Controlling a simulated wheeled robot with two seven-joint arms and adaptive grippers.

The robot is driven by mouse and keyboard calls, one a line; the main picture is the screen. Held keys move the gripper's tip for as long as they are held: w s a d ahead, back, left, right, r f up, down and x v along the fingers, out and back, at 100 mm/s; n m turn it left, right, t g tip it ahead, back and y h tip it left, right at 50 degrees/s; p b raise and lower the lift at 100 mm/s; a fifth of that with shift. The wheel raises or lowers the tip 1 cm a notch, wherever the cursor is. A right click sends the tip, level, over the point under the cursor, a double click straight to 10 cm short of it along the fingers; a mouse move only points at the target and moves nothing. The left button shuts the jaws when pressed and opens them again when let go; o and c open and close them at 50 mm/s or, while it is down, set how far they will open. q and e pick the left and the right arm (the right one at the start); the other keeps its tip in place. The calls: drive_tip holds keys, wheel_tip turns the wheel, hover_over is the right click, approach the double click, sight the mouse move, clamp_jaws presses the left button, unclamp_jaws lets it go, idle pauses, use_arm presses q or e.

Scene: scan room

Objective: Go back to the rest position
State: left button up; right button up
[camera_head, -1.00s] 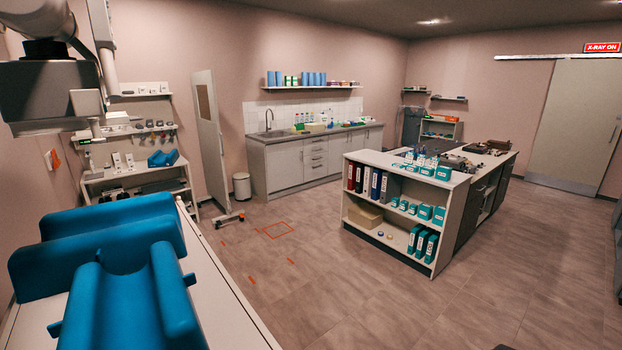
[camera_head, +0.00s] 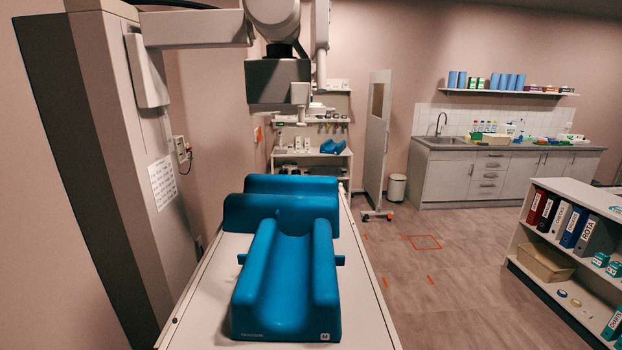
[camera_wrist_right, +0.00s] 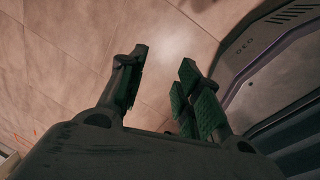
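My right gripper (camera_wrist_right: 158,90) shows in the right wrist view. Its two dark fingers with green pads stand apart, and nothing is between them. Tiled floor (camera_wrist_right: 70,70) lies beyond the fingertips. Neither arm shows in the head view, so my left gripper is out of view.
A white table (camera_head: 205,285) bearing blue positioning cushions (camera_head: 290,270) stands directly ahead. An X-ray unit (camera_head: 278,82) hangs over its far end. A tall column (camera_head: 115,190) stands at left. A shelf unit (camera_head: 540,285) is at right. Open floor (camera_head: 450,280) lies between table and shelf.

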drive_tip(key=a+f+y, duration=0.1)
drive_tip(key=a+y, duration=0.1)
drive_tip(key=a, duration=1.5)
drive_tip(key=shift+s+f+m, duration=0.25)
drive_tip(key=shift+f+m, duration=0.1)
drive_tip(key=shift+m, duration=0.05)
